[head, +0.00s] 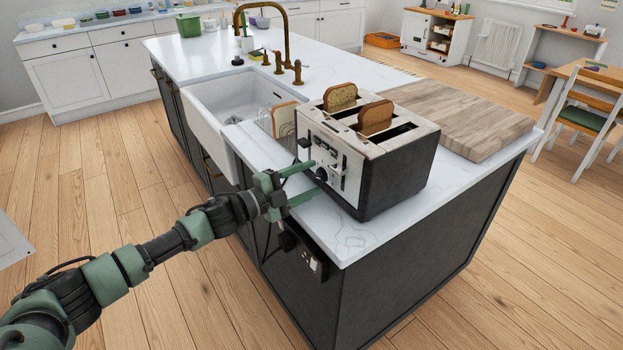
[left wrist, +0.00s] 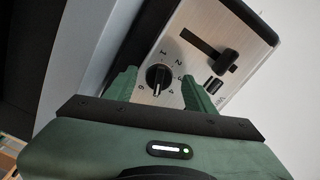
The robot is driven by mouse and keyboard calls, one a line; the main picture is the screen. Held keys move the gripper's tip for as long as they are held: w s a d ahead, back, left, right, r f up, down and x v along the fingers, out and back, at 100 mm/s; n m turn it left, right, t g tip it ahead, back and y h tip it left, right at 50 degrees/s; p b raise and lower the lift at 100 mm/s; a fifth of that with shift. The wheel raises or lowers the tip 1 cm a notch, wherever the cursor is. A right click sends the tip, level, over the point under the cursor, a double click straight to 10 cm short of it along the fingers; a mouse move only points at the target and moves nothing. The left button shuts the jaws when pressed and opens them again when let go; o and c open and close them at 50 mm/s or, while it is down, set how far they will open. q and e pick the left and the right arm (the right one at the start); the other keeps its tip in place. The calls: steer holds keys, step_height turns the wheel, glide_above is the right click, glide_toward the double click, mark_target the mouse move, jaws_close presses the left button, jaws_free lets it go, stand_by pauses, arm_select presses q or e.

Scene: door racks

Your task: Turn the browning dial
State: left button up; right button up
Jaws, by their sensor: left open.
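A silver and black toaster (head: 395,182) stands on the white island counter, with slices of bread (head: 376,117) showing in its slots. Its browning dial (left wrist: 158,77) is a round black knob with numbers around it on the metal front panel (left wrist: 207,20). My left gripper (head: 315,178) is at the toaster's front, its green fingers open. In the left wrist view the fingers (left wrist: 159,90) are on either side of the dial, with a gap to it on each side. I cannot tell whether they touch the panel. A black lever (left wrist: 228,58) is beside the dial. My right gripper is out of view.
A wooden board (head: 465,115) lies behind the toaster at right. A rack with a bread slice (head: 284,118) stands at its left, near the white sink (head: 225,105). The counter's front corner (head: 350,240) is clear.

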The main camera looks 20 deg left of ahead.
arm_select(q)
steer(key=b+v, duration=0.1)
steer(key=v, duration=0.5)
steer(key=shift+s+a, duration=0.2)
steer(key=shift+s, duration=0.1)
